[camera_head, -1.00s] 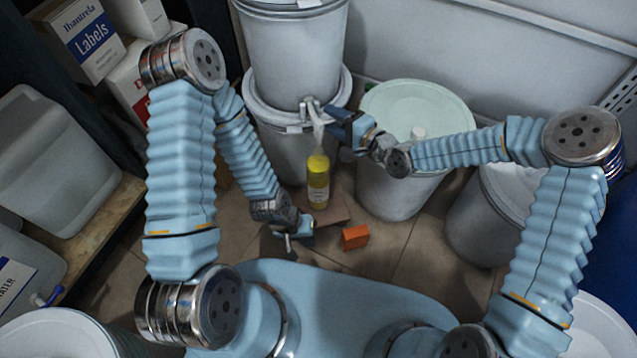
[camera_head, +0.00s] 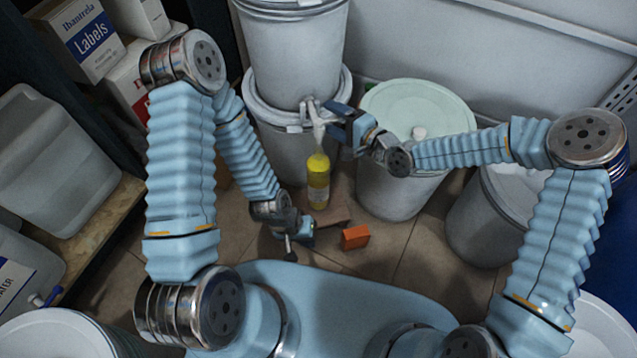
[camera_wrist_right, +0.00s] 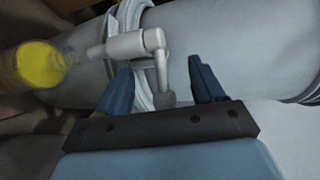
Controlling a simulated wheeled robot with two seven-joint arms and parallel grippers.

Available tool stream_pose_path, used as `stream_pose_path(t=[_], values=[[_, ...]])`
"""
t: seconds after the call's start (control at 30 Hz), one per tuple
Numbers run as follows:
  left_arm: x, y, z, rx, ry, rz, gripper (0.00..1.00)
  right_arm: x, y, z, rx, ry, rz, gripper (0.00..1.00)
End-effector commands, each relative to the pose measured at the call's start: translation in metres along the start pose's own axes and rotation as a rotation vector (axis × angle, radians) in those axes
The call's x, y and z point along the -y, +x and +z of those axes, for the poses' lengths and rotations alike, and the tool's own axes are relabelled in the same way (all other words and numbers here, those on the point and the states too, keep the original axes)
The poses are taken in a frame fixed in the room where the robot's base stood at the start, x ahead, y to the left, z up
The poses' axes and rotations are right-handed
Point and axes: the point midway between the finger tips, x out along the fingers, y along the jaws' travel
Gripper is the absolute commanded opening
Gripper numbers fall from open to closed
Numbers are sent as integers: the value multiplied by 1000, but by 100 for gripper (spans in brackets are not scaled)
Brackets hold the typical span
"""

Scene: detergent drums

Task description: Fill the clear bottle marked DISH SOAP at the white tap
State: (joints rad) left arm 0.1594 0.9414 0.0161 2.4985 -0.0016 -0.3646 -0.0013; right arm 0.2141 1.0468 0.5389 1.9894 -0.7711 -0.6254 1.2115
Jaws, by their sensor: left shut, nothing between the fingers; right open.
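In the right wrist view, the yellow bottle (camera_wrist_right: 35,65) is at the left edge, close to the tap spout (camera_wrist_right: 118,45). I cannot tell whether liquid is flowing. My right gripper (camera_head: 338,118) is open at the tap. In the wrist view its blue fingers (camera_wrist_right: 162,84) stand on either side of the tap's grey lever. My left gripper (camera_head: 298,245) is shut and empty, low in front of the bottle.
The tap belongs to a white drum (camera_head: 293,60) stacked on another drum (camera_head: 280,145). A drum with a pale green lid (camera_head: 417,105) stands to the right. An orange block (camera_head: 355,237) lies on the floor near my left gripper. Containers and boxes (camera_head: 85,35) line the left.

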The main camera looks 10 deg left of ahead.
Motion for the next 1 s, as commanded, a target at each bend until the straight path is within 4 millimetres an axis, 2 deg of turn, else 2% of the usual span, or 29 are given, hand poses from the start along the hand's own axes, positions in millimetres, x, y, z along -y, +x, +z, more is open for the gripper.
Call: stream_pose_path(t=[0.5,0.9,1.0], values=[[-2,-5,0,0,0,0,0,1,-35,-1,-1,0,0,68],[-2,-5,0,0,0,0,0,1,-38,-1,0,0,0,68],[-2,-5,0,0,0,0,0,1,-44,-2,-1,0,0,68]])
